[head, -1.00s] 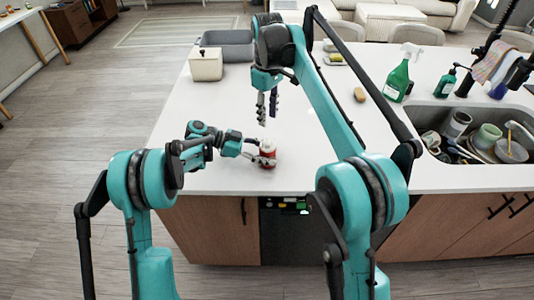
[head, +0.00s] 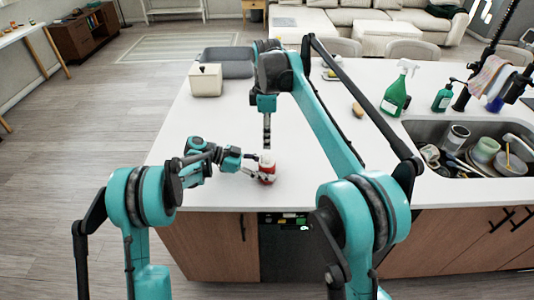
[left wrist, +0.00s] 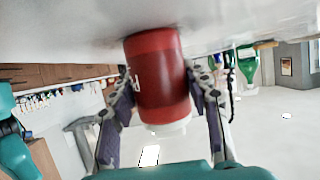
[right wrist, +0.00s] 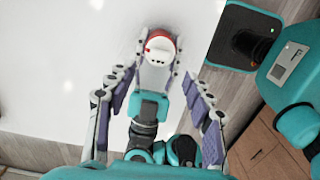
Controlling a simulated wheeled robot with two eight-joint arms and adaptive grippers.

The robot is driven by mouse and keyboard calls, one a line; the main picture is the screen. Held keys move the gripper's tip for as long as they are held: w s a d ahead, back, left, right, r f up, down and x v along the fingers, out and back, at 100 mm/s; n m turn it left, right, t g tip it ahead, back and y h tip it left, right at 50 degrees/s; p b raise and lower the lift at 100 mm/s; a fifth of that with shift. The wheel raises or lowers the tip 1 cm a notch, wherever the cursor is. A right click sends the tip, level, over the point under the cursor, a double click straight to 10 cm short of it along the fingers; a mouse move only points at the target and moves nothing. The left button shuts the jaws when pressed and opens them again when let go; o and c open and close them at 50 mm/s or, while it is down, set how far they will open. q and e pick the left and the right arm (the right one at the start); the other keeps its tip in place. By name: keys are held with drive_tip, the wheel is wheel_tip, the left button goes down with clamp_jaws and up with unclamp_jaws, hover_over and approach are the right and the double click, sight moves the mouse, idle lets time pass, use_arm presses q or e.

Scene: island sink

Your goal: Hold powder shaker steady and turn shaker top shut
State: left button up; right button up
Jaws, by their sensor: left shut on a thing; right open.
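The powder shaker has a red body (left wrist: 159,75) and a white top (right wrist: 158,46). It stands near the front edge of the counter, and in the head view its red side shows (head: 267,175). My left gripper (head: 252,165) is shut on its body from the left, with one finger on each side (left wrist: 165,100). My right gripper (head: 267,140) points down above the shaker. In the right wrist view its two fingers (right wrist: 160,75) are wide apart, with the shaker's top between and beyond them, not touching.
A white box (head: 206,80) and a grey tub (head: 228,62) stand at the back left. A green spray bottle (head: 396,92), a soap bottle (head: 443,98) and a sink (head: 415,128) with dishes are on the right.

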sight(267, 156)
wheel_tip(267, 156, down, 8)
drive_tip(key=shift+f, duration=0.1)
drive_tip(key=c, duration=1.2)
